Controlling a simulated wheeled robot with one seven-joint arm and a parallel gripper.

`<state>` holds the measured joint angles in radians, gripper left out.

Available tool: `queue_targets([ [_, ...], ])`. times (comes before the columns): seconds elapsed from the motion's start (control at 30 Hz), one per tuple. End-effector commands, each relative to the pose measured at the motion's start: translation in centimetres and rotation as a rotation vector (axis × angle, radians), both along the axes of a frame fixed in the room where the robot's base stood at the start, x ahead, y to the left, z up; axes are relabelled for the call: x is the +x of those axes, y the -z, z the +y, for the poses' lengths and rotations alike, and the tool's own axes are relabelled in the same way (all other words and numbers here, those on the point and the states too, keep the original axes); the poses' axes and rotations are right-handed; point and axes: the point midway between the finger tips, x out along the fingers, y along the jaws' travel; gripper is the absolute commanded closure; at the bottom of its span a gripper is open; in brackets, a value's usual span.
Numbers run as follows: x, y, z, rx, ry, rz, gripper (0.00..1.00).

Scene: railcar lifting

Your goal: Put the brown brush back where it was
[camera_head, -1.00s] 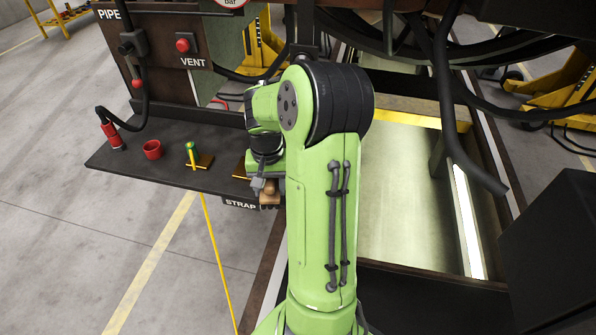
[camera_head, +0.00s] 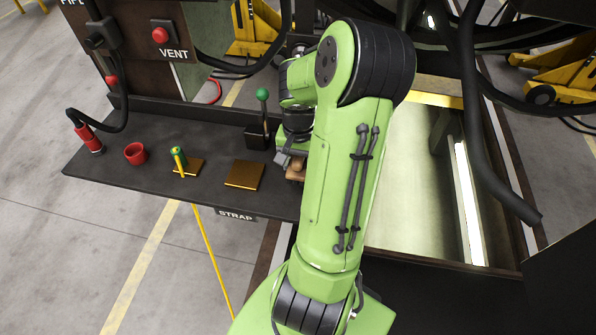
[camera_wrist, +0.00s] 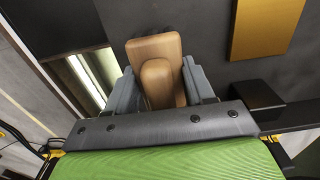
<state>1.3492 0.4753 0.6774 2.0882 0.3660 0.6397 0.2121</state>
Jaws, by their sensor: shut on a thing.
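The brown brush (camera_wrist: 158,68) is between the two fingers of my gripper (camera_wrist: 165,90) in the wrist view, its tan wooden body facing the camera. In the head view a small part of the brush (camera_head: 296,168) shows beside my green arm, at the right part of the dark shelf (camera_head: 215,140). My gripper (camera_head: 290,160) is shut on the brush, mostly hidden behind my arm. Whether the brush touches the shelf cannot be told.
The tan plate (camera_wrist: 265,28) also shows in the wrist view. A lit pit lies right of my arm.

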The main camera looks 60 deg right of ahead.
Motion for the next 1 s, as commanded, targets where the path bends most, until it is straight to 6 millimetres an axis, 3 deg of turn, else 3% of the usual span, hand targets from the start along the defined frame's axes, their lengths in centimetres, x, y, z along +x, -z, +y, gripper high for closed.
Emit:
queue_targets([
  [0.2, 0.0, 3.9, 0.1, 0.003, -0.001, 0.000, 0.76],
  [0.6, 0.1, 4.7, 0.0, -0.002, -0.001, -0.001, 0.76],
  [0.63, 0.1, 4.6, 0.0, -0.001, -0.001, 0.000, 0.44],
  [0.77, 0.1, 4.6, 0.0, -0.001, -0.001, 0.000, 0.24],
  [1.0, 0.1, 4.6, 0.0, -0.001, -0.001, -0.001, 0.22],
])
